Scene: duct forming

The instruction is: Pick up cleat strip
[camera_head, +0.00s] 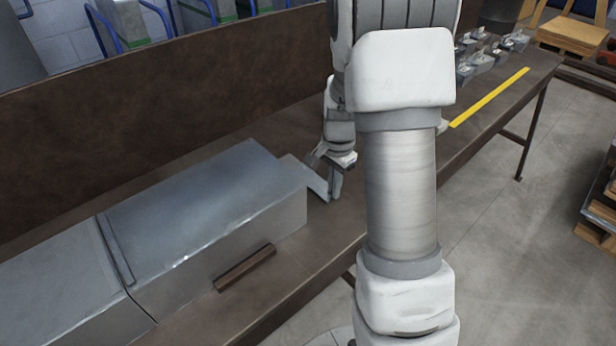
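My gripper (323,180) points down at the right end of a large grey sheet-metal duct (210,205) on the brown bench. Its two fingers look spread apart. A thin, bright grey metal piece (303,175) sticks out from the duct's end beside and partly behind the fingers. It may be the cleat strip, but I cannot tell whether it is separate from the duct. I cannot see any contact between it and the fingers. A narrow raised strip (117,252) runs across the seam between the duct and the grey section (50,285) to its left.
A dark brown bar (244,267) lies along the duct's front side. A brown back panel (160,95) rises behind the bench. A yellow strip (490,97) and several small metal parts (480,62) are on the bench's far right. My arm hides the bench's middle.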

